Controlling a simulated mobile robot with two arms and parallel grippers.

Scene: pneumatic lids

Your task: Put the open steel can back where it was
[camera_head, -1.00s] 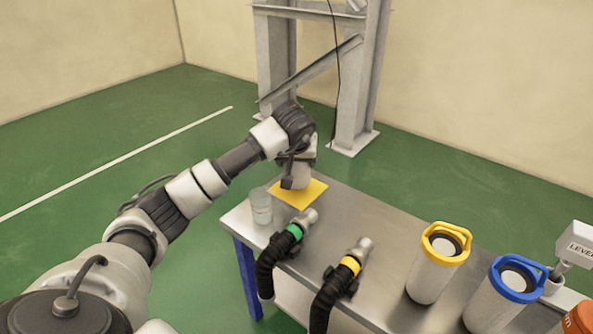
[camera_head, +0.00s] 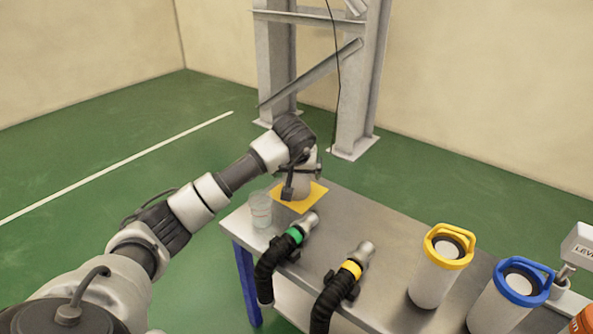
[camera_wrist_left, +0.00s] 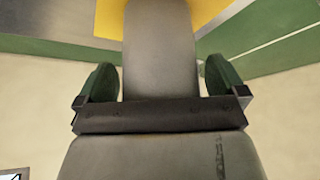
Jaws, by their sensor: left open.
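A plain grey can (camera_head: 305,187) stands upright on the yellow mat (camera_head: 285,205) at the table's far left corner. My left gripper (camera_head: 301,178) is at the can, reaching in from the left, with a dark finger in front of it. In the left wrist view the grey can (camera_wrist_left: 160,50) lies between the two green-padded fingers of the left gripper (camera_wrist_left: 161,80), with narrow gaps at its sides. The gripper is open around the can. The can's top is hidden by the gripper and wrist. My right gripper is not in view.
A clear glass (camera_head: 260,211) stands close left of the mat. Hoses with a green ring (camera_head: 294,235) and a yellow ring (camera_head: 351,269) lie in front. Canisters with yellow (camera_head: 449,246) and blue (camera_head: 524,281) lids stand to the right. The table's middle back is clear.

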